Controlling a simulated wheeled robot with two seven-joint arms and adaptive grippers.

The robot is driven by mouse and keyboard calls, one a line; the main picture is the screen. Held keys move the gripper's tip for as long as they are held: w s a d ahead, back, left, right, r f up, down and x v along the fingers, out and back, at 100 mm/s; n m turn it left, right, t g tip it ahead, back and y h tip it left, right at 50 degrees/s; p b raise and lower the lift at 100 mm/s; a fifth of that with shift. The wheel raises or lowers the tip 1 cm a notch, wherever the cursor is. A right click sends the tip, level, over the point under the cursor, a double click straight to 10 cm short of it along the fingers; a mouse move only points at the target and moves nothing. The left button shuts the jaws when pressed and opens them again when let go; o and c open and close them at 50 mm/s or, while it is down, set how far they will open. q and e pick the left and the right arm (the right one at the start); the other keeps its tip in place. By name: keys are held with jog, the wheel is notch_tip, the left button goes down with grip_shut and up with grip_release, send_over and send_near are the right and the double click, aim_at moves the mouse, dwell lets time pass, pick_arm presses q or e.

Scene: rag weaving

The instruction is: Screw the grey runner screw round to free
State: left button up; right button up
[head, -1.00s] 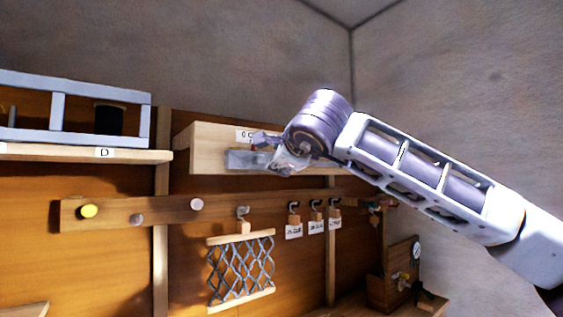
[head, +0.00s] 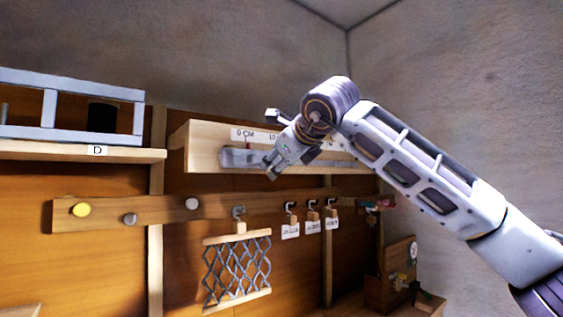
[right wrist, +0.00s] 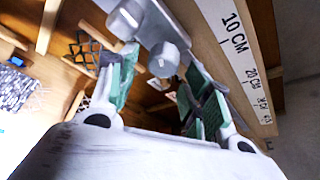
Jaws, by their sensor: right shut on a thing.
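The grey runner (head: 236,157) sits at the left end of a rail on the front of a wooden beam, by the "0 CM" label. My right gripper (head: 268,146) is at the runner and partly hides it. In the right wrist view, the grey screw's round head (right wrist: 163,60) lies between the green-padded fingers of my right gripper (right wrist: 160,88), near their tips. The gripper is shut on this screw, with a finger on each side. A second grey round part (right wrist: 127,18) shows just beyond it. My left gripper is not in view.
Below the beam (head: 200,140) runs a peg rail (head: 160,211) with knobs, hooks and several tags. A wire lattice (head: 238,268) hangs from one hook. A shelf marked D (head: 50,152) holds a grey frame (head: 48,110) at left. A wooden box stands lower right.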

jog(key=shift+s+r+m+y, duration=0.25)
jog(key=shift+r+m+y, duration=0.25)
jog(key=shift+r+m, duration=0.25)
jog(key=shift+s+a+m+g, duration=0.3)
jog(key=shift+a+g, duration=0.1)
jog(key=shift+a, duration=0.15)
jog(key=shift+w+d+f, duration=0.2)
jog(key=shift+f, duration=0.05)
jog(key=shift+c, duration=0.6)
jog(key=c, duration=0.7)
jog(key=shift+f, duration=0.1)
